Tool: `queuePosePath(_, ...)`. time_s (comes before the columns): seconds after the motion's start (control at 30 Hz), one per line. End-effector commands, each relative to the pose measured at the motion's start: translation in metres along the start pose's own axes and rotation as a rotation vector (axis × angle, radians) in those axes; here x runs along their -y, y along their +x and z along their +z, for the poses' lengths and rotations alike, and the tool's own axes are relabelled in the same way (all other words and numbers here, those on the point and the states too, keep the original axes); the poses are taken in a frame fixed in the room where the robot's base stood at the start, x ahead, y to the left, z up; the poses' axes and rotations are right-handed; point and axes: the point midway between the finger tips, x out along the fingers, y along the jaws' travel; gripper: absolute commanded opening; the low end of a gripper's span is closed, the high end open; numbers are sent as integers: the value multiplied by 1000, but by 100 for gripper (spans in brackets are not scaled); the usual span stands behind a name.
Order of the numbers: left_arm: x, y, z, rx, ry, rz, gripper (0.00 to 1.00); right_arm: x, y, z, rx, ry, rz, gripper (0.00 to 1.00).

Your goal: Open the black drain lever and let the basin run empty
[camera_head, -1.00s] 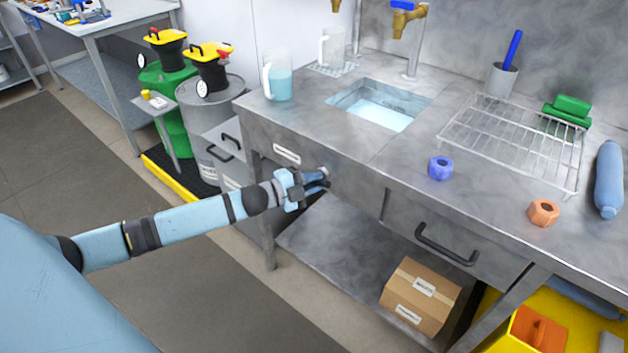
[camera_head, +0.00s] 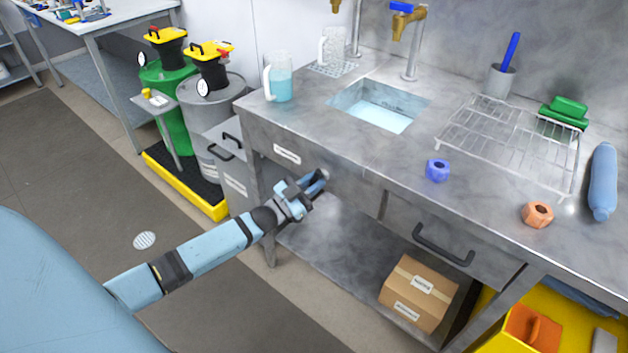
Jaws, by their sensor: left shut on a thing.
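The sink basin (camera_head: 385,106) is set into the steel counter (camera_head: 345,140), with pale blue water in it. My left gripper (camera_head: 314,184) is at the counter's front panel, below and left of the basin, beside a small round metal fitting (camera_head: 325,174). It points up and to the right, and its fingers are shut. The black drain lever is hidden by the fingers, so its angle cannot be seen. My right gripper is out of view.
A brass tap (camera_head: 404,22) with a blue handle stands behind the basin. A jug (camera_head: 280,78) of blue liquid stands left of it. A wire rack (camera_head: 505,145), a blue nut (camera_head: 438,170) and an orange nut (camera_head: 538,214) lie to the right. A cardboard box (camera_head: 418,292) sits below.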

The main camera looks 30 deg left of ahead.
Motion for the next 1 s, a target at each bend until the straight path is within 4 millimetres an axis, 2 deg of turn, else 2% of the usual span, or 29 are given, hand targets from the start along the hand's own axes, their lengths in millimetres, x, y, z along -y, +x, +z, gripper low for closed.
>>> queuePosePath(0.4,-1,0,0,-48,-226,-94,0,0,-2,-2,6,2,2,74)
queuePosePath(1.0,-1,0,0,-60,-281,-115,0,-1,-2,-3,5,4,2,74)
